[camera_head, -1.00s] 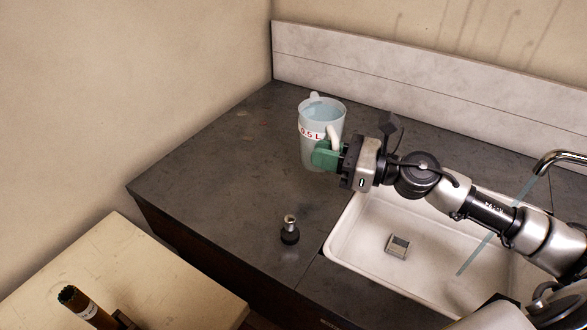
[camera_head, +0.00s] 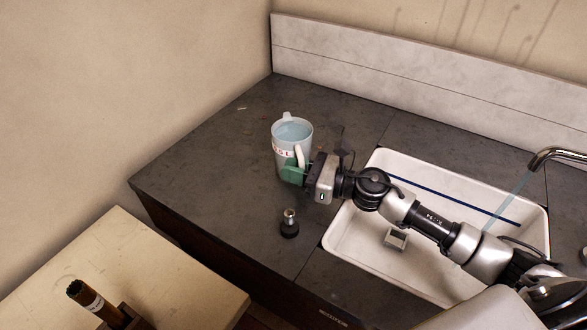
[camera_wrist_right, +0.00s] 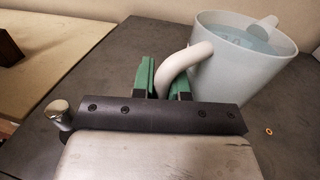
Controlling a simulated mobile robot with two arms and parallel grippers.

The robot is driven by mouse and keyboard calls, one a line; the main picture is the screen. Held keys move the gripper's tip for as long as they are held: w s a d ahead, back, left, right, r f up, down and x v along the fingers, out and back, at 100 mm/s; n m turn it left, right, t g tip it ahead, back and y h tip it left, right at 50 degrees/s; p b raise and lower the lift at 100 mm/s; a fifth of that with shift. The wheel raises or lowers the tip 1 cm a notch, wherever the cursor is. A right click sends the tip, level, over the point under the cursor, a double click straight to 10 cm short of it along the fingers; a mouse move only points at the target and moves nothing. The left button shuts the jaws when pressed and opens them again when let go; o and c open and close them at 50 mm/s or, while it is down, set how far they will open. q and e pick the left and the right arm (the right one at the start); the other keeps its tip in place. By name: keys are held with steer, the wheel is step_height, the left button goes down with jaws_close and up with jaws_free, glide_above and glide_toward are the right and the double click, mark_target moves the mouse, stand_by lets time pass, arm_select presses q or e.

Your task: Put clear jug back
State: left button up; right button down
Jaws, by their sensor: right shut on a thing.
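The jug (camera_head: 291,138) is a pale, translucent cup with red lettering, a spout and a looped handle. It holds bluish liquid and stands upright over the dark counter, left of the sink. In the right wrist view the jug (camera_wrist_right: 240,75) is at the upper right, with its handle (camera_wrist_right: 185,64) between the green fingers. My right gripper (camera_head: 296,172) is shut on that handle from the jug's right front side; it also shows in the right wrist view (camera_wrist_right: 166,80). The jug's base is partly hidden, so I cannot tell if it touches the counter. My left gripper is not in view.
A small silver-topped black piece (camera_head: 289,225) stands on the counter in front of the jug. A tap (camera_head: 550,155) is at right. The counter (camera_head: 200,170) left of the jug is clear.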

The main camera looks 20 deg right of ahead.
steer(key=shift+r, duration=0.15)
steer(key=c, duration=1.2)
jaws_free()
steer(key=shift+f, duration=0.2)
steer(key=shift+o, duration=0.3)
steer(key=shift+r, duration=0.2)
steer(key=b+v, duration=0.1)
steer(key=v, duration=0.1)
steer(key=b+v, duration=0.1)
steer(key=v, duration=0.1)
steer(key=b+v, duration=0.1)
steer(key=v, duration=0.1)
steer(key=shift+s+d+f, duration=0.15)
steer(key=shift+f, duration=0.15)
steer(key=shift+s+d+r, duration=0.2)
steer(key=shift+s+d, duration=0.2)
steer(key=shift+d, duration=0.05)
